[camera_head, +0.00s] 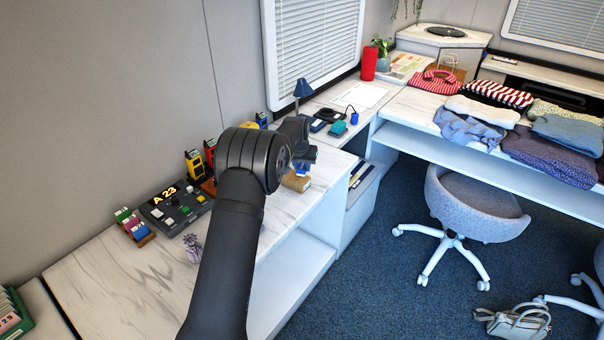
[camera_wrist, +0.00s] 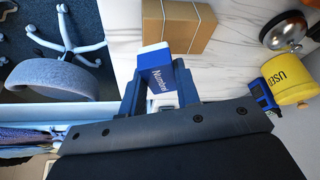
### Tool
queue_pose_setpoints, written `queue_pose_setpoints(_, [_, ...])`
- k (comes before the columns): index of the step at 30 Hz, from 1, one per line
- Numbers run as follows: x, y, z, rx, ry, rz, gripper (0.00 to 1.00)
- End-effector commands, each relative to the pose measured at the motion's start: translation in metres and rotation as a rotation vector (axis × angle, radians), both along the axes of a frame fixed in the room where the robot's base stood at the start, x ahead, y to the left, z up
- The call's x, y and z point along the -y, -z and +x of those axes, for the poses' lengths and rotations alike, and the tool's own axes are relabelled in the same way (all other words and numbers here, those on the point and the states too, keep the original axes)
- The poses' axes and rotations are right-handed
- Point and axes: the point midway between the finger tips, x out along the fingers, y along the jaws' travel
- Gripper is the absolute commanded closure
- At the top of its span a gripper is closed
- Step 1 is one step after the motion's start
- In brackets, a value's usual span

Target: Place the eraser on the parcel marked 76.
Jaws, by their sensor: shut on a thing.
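My gripper (camera_wrist: 157,88) is shut on a blue and white eraser (camera_wrist: 157,68), with lettering on its blue sleeve. A brown cardboard parcel (camera_wrist: 190,25) with a lighter band lies just beyond the eraser in the wrist view; I cannot tell whether they touch. In the head view the parcel (camera_head: 297,182) sits near the front edge of the marble-look counter, just below my gripper (camera_head: 304,160). No number can be read on the parcel in either view. The eraser is small and partly hidden by my gripper in the head view.
A yellow container marked USED (camera_wrist: 290,85), a blue item (camera_wrist: 263,95) and a shiny round metal thing (camera_wrist: 284,32) stand right of the parcel in the wrist view. A dark display panel reading A 23 (camera_head: 174,205) is on the counter. A grey chair (camera_head: 478,205) stands on the floor.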

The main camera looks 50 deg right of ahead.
Motion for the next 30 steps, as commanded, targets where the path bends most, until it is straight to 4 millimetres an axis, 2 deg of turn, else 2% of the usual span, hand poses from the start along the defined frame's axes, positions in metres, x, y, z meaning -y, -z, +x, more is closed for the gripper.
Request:
queue_pose_setpoints(6, [-0.001,0.032,-0.001,-0.001,0.000,0.003,0.93])
queue_pose_setpoints(18, [0.000,0.038,-0.001,0.000,0.001,0.001,0.93])
queue_pose_setpoints(19, [0.000,0.038,-0.001,0.000,0.001,0.000,0.67])
queue_pose_setpoints(22, [0.000,0.038,-0.001,0.000,0.001,0.000,0.49])
queue_pose_setpoints(30, [0.000,0.037,-0.001,0.000,0.001,0.000,0.49])
